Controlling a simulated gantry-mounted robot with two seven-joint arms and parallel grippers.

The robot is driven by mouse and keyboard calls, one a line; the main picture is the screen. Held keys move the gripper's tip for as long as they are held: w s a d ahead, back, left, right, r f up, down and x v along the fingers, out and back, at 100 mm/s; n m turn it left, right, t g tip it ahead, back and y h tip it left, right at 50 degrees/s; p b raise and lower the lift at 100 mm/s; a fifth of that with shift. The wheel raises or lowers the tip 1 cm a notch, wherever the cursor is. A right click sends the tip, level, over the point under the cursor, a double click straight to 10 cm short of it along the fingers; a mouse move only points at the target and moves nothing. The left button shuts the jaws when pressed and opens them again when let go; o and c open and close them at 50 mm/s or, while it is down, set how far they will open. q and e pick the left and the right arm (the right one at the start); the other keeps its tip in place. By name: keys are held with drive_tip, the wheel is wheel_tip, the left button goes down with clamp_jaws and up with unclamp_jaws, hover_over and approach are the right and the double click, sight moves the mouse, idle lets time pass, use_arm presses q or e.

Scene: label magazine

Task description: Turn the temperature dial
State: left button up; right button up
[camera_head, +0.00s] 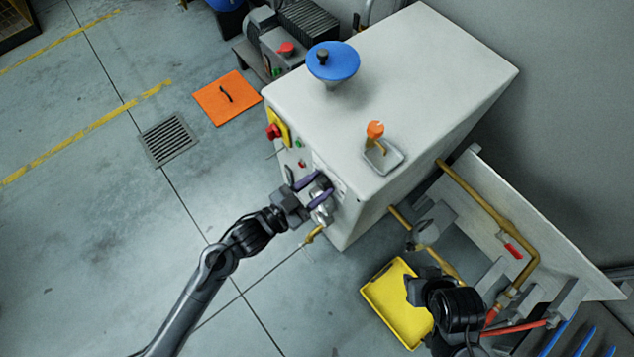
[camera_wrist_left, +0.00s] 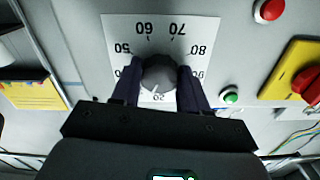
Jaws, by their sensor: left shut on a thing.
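The temperature dial (camera_wrist_left: 158,72) is a round dark grey knob on a white scale plate (camera_wrist_left: 120,30) with upside-down numbers such as 50, 60, 70 and 80. My left gripper (camera_wrist_left: 158,85) is shut on the dial, one dark finger on each side of it. In the head view my left gripper (camera_head: 314,190) is at the front face of the white cabinet (camera_head: 420,70), its purple fingers at the knob. The dial's pointer is not clear. My right arm is at the lower right in the head view; its jaws cannot be made out.
A red-and-yellow switch (camera_wrist_left: 305,85), a green button (camera_wrist_left: 231,95) and a red button (camera_wrist_left: 268,10) sit beside the plate. A blue funnel-like top (camera_head: 333,62) and an orange-capped fitting (camera_head: 375,130) stand on the cabinet. A yellow tray (camera_head: 385,300) and brass pipes are at right.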

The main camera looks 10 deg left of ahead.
use_arm(q)
drive_tip(key=m+p, duration=0.2)
drive_tip(key=shift+r+m, duration=0.15)
drive_tip(key=shift+m, duration=0.25)
drive_tip(key=m+p, duration=0.1)
drive_tip(key=m, duration=0.1)
drive_tip(key=shift+m+p, duration=0.3)
drive_tip(key=shift+p, duration=0.05)
drive_tip(key=m+p, duration=0.2)
drive_tip(key=m, duration=0.3)
drive_tip(key=shift+w, duration=0.1)
drive_tip(key=shift+m, duration=0.3)
drive_tip(key=o, duration=1)
drive_tip(key=shift+o, duration=0.2)
drive_tip(key=shift+a+p, duration=0.1)
drive_tip(key=shift+p, duration=0.2)
drive_tip(key=shift+s+a, duration=0.35)
drive_tip(key=shift+s, duration=0.1)
drive_tip(key=p+v, duration=0.3)
drive_tip(key=v, duration=0.6)
drive_tip(key=shift+s+a, duration=0.2)
